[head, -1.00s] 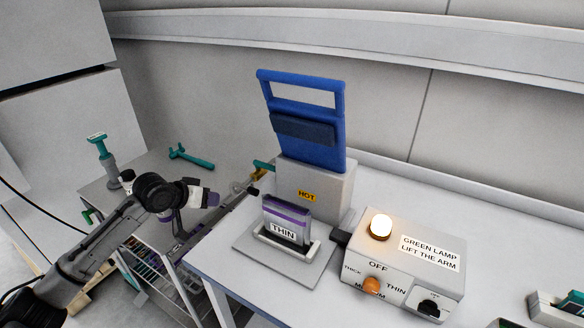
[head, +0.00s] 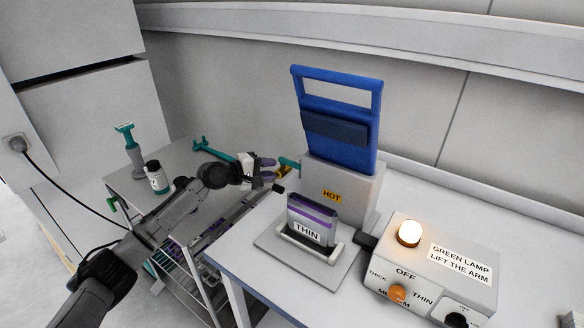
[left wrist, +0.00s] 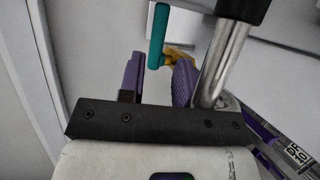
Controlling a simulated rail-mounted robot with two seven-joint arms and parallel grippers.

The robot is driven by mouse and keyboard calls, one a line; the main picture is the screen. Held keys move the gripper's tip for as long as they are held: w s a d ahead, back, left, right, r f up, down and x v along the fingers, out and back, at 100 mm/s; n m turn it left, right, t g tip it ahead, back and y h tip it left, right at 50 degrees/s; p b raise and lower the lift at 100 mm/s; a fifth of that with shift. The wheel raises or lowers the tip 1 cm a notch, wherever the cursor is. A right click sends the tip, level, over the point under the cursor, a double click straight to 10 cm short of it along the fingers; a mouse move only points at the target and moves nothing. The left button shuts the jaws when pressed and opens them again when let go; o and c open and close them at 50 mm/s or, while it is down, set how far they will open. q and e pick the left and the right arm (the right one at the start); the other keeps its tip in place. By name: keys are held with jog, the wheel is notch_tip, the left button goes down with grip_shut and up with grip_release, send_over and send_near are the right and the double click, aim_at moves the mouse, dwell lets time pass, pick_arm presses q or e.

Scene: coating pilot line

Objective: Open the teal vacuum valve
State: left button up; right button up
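The vacuum valve has a teal lever handle (head: 289,163) above a brass body (head: 284,174), at the left side of the hot machine. In the left wrist view the teal handle (left wrist: 159,35) stands ahead of the fingers, with the brass body (left wrist: 181,57) partly hidden behind the right finger. My left gripper (head: 268,168) is just left of the valve. In the left wrist view its two purple fingers (left wrist: 158,77) are apart with nothing seen between them. I cannot tell whether either finger touches the valve. My right gripper is not in view.
A shiny metal pipe (left wrist: 224,58) runs close beside the right finger. The machine has a raised blue arm (head: 338,120) and a THIN pouch (head: 312,222). A control box (head: 432,262) with a lit lamp stands right. A bottle (head: 156,178) and teal tool (head: 213,150) are on the cart.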

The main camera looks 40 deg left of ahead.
aim_at(292, 166)
pick_arm(q)
jog(key=b+x, duration=0.1)
jog(key=x, duration=0.7)
jog(key=shift+w+d+b, duration=0.1)
jog(key=shift+w+b, duration=0.15)
jog(key=shift+b, duration=0.05)
jog(key=shift+c, duration=0.5)
grip_shut()
